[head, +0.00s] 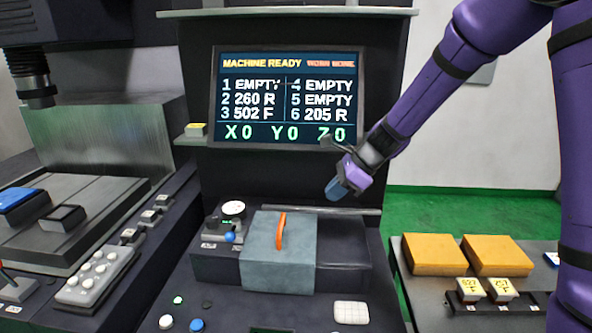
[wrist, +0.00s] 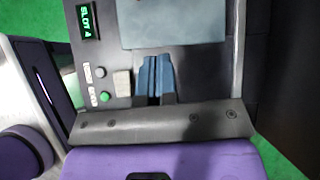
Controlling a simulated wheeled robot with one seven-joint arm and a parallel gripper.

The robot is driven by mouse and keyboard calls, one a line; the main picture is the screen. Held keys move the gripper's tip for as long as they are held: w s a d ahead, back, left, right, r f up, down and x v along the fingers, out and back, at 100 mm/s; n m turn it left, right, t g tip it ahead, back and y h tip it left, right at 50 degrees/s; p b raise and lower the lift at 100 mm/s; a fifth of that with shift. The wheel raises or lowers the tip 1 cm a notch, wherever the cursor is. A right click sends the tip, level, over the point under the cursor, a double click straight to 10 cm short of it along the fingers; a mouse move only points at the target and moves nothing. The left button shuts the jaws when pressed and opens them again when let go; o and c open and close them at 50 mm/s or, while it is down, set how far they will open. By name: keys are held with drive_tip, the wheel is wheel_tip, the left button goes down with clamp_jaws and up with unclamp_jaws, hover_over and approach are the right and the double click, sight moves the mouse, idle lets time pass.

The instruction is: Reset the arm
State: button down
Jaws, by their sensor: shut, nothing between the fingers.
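My purple arm reaches in from the upper right in the head view. My gripper (head: 338,188) hangs in the air in front of the console, below the screen (head: 288,98) and up and to the right of the grey lid with an orange handle (head: 281,232). In the wrist view its two blue fingers (wrist: 155,62) lie side by side, shut and empty. Beyond them is a panel with a grey-blue plate (wrist: 172,25) and a small display (wrist: 88,22) reading "SLOT 4".
The screen reads "MACHINE READY". A machine with a metal tank (head: 100,145) stands at left. At right, a bench holds two orange blocks (head: 433,254) and a rack with two small yellow-topped pieces (head: 470,289). Green floor (head: 460,205) shows behind.

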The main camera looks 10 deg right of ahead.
drive_tip(key=s+d+r+n+t+h, duration=0.1)
drive_tip(key=s+d+r+n, duration=0.3)
drive_tip(key=s, duration=0.6)
drive_tip(key=s+d+r+n+t+h, duration=0.1)
drive_tip(key=s+d+r+n+h, duration=0.3)
drive_tip(key=s+r+n, duration=0.3)
drive_tip(key=s+d+r+n+t+h, duration=0.1)
drive_tip(key=s+d+r+n, duration=0.5)
drive_tip(key=s, duration=0.8)
drive_tip(key=shift+s+r+n+t+h, duration=0.15)
drive_tip(key=shift+s+n+t+h, duration=0.15)
drive_tip(key=shift+n+h, duration=0.6)
drive_tip(key=shift+d, duration=0.1)
